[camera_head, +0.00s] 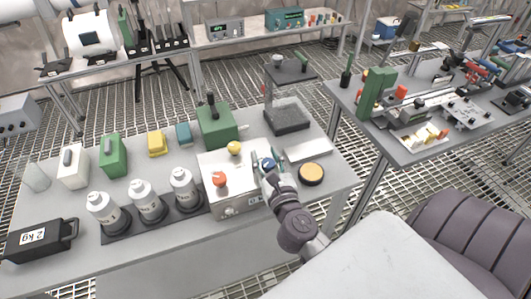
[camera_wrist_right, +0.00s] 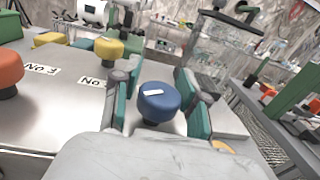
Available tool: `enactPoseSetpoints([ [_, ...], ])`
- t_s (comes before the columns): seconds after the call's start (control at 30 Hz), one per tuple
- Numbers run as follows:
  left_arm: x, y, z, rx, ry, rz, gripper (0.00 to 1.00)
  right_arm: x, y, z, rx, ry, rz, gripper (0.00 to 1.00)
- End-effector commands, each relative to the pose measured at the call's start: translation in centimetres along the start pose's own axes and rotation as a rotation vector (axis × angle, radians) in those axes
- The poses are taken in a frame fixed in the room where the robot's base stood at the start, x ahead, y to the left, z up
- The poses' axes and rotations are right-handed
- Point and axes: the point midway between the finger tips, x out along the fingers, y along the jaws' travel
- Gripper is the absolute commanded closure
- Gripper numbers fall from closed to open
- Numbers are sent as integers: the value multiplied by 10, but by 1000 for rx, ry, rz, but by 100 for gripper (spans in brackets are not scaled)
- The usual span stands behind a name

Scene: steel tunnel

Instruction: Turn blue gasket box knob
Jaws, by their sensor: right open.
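The blue knob (camera_wrist_right: 159,102) has a white mark on top and stands on the steel gasket box (camera_wrist_right: 62,112). In the head view the blue knob (camera_head: 268,164) is partly covered by my right gripper, and the box (camera_head: 232,205) sits near the table's front edge. My right gripper (camera_wrist_right: 160,105) is open, with a teal-padded finger on each side of the blue knob. Whether the pads touch it cannot be told. An orange knob (camera_head: 219,179) and a yellow knob (camera_head: 234,148) stand on the same box. My left gripper is not in view.
White bottles (camera_head: 146,205) on a dark rack stand left of the box. A green box (camera_head: 216,125) is behind it. A round yellow-topped dish (camera_head: 311,174) and a pale flat plate (camera_head: 307,149) lie to the right, near the arm.

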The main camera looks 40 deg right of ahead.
Motion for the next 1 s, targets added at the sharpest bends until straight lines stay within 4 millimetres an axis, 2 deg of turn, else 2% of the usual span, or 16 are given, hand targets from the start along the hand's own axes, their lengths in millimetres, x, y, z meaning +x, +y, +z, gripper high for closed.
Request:
enactPoseSetpoints([
  [0.3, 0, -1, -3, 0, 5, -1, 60, 3, 0, 0, 0, 0, 0, 57],
  [0.37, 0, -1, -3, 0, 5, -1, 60, 3, 0, 0, 0, 0, 0, 65],
  [0.57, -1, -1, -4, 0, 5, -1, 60, 3, 0, 0, 0, 0, 0, 98],
  [0.6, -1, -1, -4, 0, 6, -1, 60, 3, 0, 0, 0, 0, 0, 100],
  [1.0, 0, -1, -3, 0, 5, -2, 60, 2, 0, -2, 0, 4, 1, 100],
])
